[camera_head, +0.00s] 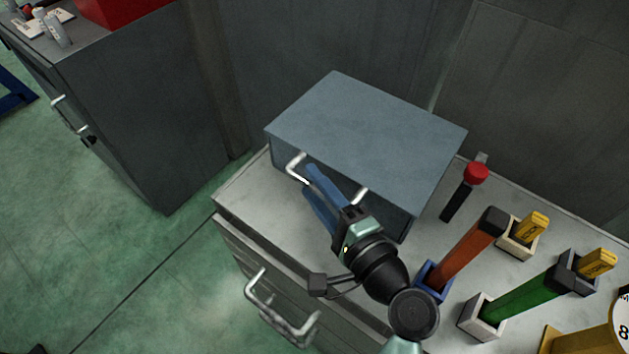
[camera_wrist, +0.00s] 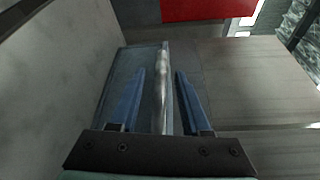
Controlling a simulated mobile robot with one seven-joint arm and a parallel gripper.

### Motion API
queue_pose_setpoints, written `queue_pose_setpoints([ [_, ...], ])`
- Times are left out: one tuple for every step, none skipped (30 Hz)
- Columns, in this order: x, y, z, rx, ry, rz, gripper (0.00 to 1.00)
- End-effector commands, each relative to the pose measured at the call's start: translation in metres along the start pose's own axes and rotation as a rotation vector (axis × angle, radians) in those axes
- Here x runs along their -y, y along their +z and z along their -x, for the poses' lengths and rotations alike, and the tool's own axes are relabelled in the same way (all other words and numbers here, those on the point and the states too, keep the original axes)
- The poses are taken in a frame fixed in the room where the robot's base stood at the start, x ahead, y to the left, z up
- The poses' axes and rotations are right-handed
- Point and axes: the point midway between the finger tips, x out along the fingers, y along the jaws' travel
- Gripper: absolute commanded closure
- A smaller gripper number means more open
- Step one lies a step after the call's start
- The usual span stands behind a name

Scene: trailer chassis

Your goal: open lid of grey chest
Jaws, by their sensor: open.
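The grey chest (camera_head: 370,118) sits on the cabinet top with its lid down. A silver bar handle (camera_head: 296,166) spans its front face, and its middle is partly hidden by my gripper. My gripper (camera_head: 311,180) is at this handle with its blue fingers open. In the wrist view the handle (camera_wrist: 162,88) runs between the two blue fingers of my gripper (camera_wrist: 158,95). A gap shows on each side of the bar. The chest's front (camera_wrist: 118,80) shows behind the fingers.
The cabinet top (camera_head: 245,190) carries a red-capped tool (camera_head: 465,190) right of the chest, and orange (camera_head: 468,250) and green (camera_head: 525,295) handles in holders. A drawer handle (camera_head: 280,310) sticks out below. Another grey cabinet (camera_head: 140,110) stands left, with a red box (camera_head: 115,8) on it.

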Motion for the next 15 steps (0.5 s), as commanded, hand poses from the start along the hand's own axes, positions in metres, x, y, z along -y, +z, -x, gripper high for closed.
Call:
queue_pose_setpoints([
  [0.0005,0.0004,-0.0029,0.001,0.0,0.0,0.53],
  [0.0005,0.0003,-0.0039,0.0,-0.001,0.0,0.53],
  [0.0006,0.0003,-0.0048,0.0,-0.001,0.001,0.53],
  [0.0006,0.0003,-0.0052,0.0,-0.001,0.001,0.53],
  [0.0005,0.0003,-0.0054,0.0,-0.001,0.001,0.53],
  [0.0004,0.0003,-0.0054,0.0,-0.001,0.001,0.53],
  [0.0004,0.0003,-0.0053,0.0,-0.001,0.001,0.53],
  [0.0004,0.0003,-0.0053,0.0,-0.001,0.001,0.53],
  [0.0003,0.0003,-0.0052,0.0,-0.001,0.001,0.53],
  [0.0004,0.0003,-0.0052,0.0,-0.001,0.001,0.53],
  [0.0003,0.0003,-0.0051,0.0,-0.001,0.001,0.56],
  [0.0003,0.0003,-0.0051,0.0,-0.001,0.001,0.64],
  [0.0003,0.0003,-0.005,0.0,-0.001,0.001,0.69],
  [0.0003,0.0003,-0.005,0.0,-0.001,0.001,0.74],
  [0.0003,0.0003,-0.0049,0.0,-0.001,0.001,0.82],
])
